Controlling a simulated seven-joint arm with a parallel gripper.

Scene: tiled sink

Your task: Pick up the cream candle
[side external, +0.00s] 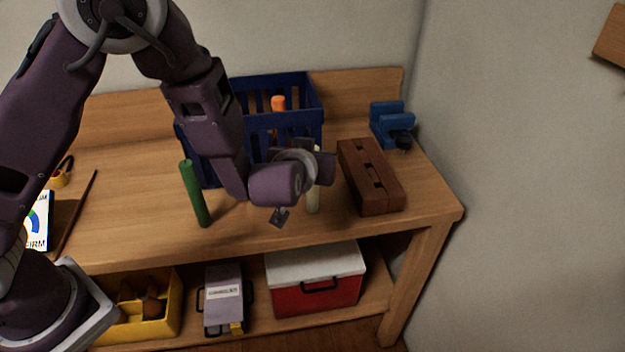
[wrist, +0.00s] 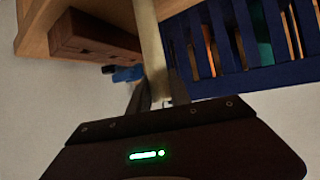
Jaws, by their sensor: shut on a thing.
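The cream candle (side external: 313,198) is upright at the front right of the wooden table, partly hidden behind my gripper in the side view. In the wrist view the candle (wrist: 149,40) is a long pale stick that runs between my two dark fingers. My gripper (wrist: 160,90) is shut on it. I cannot tell whether the candle's lower end touches the tabletop.
A blue basket (side external: 300,122) with an orange item is behind. A brown wooden block (side external: 370,176) is close on the right, with a blue object (side external: 391,124) beyond it.

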